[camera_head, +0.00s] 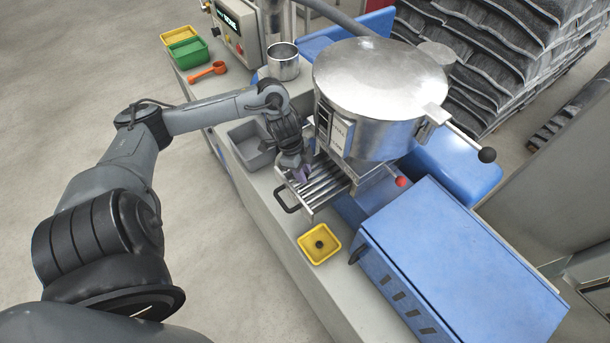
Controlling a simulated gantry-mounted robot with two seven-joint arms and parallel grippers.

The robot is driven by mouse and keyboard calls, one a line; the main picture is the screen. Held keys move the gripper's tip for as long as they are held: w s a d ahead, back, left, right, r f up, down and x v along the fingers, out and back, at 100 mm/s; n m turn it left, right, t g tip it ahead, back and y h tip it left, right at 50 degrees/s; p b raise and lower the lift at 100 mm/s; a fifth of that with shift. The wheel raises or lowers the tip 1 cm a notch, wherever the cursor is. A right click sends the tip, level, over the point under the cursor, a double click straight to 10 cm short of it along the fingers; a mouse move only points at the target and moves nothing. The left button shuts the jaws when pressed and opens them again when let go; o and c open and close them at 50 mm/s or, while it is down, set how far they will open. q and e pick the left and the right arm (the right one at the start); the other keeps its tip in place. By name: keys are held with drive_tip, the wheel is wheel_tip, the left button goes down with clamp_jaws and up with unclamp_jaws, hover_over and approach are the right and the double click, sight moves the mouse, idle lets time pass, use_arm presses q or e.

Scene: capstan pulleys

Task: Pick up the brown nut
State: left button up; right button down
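A small dark brown round piece (319,244), which looks like the nut, lies in a yellow tray (304,239) on the bench, near its front right. My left gripper (301,175) points down over the slatted metal drawer (322,184) below the big steel drum. It is up and to the left of the yellow tray in the picture, apart from the nut. A small purplish patch shows at its fingertips; I cannot tell if it is a held thing or part of the fingers. My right gripper is not in view.
A steel drum (372,92) with a black-knobbed lever stands behind the gripper. A grey bin (250,145), a steel pot (283,62), an orange spoon-like tool (207,72) and a green tray (188,53) sit further left. A blue cabinet (455,265) stands right of the yellow tray.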

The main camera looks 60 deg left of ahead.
use_arm(q)
clamp_jaws()
drive_tip(key=shift+r, duration=0.1)
idle(0.3)
